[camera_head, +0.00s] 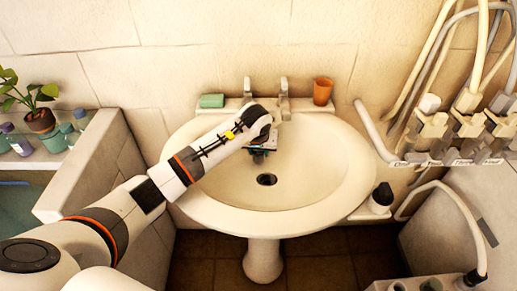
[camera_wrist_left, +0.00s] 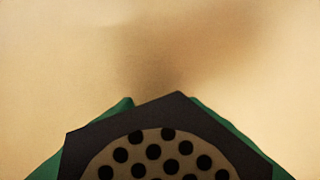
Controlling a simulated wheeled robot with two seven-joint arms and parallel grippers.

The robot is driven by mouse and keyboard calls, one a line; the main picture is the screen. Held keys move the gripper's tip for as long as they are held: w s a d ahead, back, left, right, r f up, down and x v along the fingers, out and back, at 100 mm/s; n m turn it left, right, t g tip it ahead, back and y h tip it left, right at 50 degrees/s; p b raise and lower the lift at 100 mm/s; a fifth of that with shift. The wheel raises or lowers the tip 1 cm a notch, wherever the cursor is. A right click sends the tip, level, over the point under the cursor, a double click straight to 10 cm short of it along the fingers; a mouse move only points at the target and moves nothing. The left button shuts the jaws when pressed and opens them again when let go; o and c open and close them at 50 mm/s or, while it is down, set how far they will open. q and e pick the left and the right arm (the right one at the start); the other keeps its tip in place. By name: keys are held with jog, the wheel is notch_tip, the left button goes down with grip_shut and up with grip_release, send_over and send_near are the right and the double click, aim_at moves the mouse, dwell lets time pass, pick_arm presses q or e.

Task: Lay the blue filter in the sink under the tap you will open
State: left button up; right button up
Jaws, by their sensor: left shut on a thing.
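The white sink (camera_head: 330,190) stands against the wall, with a dark drain hole (camera_head: 266,179) in its bowl. Two grey taps rise at its back edge, a left tap (camera_head: 247,88) and a right tap (camera_head: 284,86). My left gripper (camera_head: 258,150) is over the back of the bowl, in front of the taps, shut on a small dark bluish thing, the filter (camera_head: 257,157). My wrist hides much of it. In the left wrist view a dark angular piece with a perforated pale disc (camera_wrist_left: 160,155) and green edges fills the bottom. Contact with the bowl cannot be told. My right gripper is out of view.
A green soap bar (camera_head: 211,101) and an orange cup (camera_head: 322,92) stand on the back ledge. Hoses and pale fittings (camera_head: 468,125) hang at the right. A potted plant (camera_head: 40,120) is at the left.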

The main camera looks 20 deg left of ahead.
pick_arm(q)
jog(key=shift+f, duration=0.15)
jog(key=o, duration=1)
jog(key=shift+o, duration=0.2)
jog(key=shift+r, duration=0.3)
jog(key=shift+s+r, duration=0.1)
jog(key=shift+r, duration=0.25)
jog(key=v, duration=1.1)
jog(key=shift+s, duration=0.15)
